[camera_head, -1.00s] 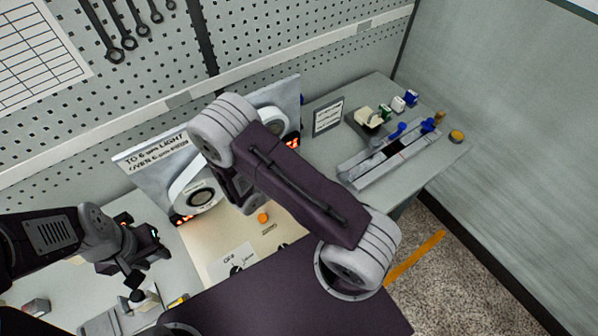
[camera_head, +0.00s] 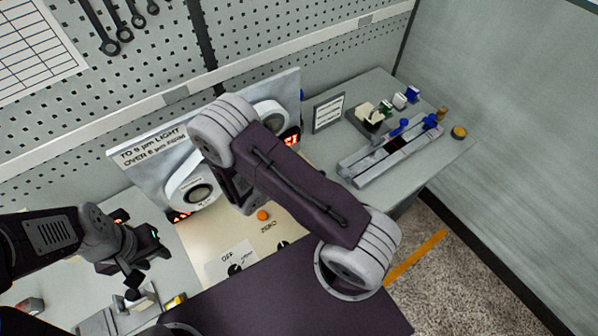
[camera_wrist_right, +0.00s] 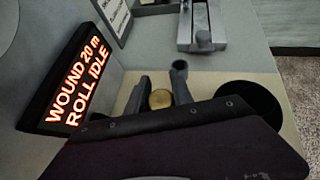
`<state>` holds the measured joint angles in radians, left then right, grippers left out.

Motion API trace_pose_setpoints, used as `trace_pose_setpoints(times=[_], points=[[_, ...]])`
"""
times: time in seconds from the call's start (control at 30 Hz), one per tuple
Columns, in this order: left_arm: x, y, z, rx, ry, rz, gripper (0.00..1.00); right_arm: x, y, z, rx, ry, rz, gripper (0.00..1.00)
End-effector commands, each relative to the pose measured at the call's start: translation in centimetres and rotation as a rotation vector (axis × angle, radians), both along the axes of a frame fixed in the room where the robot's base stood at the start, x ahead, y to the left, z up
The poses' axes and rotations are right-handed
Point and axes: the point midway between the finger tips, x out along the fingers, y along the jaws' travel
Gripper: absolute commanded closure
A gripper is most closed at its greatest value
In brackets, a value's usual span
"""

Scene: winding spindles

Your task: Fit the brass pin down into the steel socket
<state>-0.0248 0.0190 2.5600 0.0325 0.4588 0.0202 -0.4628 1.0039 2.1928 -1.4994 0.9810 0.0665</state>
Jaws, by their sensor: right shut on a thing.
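In the right wrist view, my right gripper (camera_wrist_right: 158,92) is shut on the brass pin (camera_wrist_right: 160,98), whose round gold end shows between the fingers. In the head view my right arm hides that gripper, the pin and the socket. My left gripper (camera_head: 133,283) is low at the left over the bench, close to a small grey fixture; its finger gap is unclear.
A lit display (camera_wrist_right: 80,80) reads "WOUND 20 m ROLL IDLE" left of my right gripper. A black disc (camera_wrist_right: 250,104) lies to its right. A grey rail fixture (camera_head: 390,152) with blue parts stands at the bench's right. An orange button (camera_head: 263,215) sits on the cream panel.

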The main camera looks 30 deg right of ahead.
Motion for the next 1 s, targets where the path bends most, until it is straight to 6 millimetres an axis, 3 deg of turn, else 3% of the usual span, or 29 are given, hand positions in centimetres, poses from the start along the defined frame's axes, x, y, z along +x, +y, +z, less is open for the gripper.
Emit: trace_pose_setpoints(times=[1.0], points=[[0.0,0.0,-2.5,0.000,0.000,0.000,0.64,0.0,0.0,-2.7,0.000,0.000,0.000,1.00]])
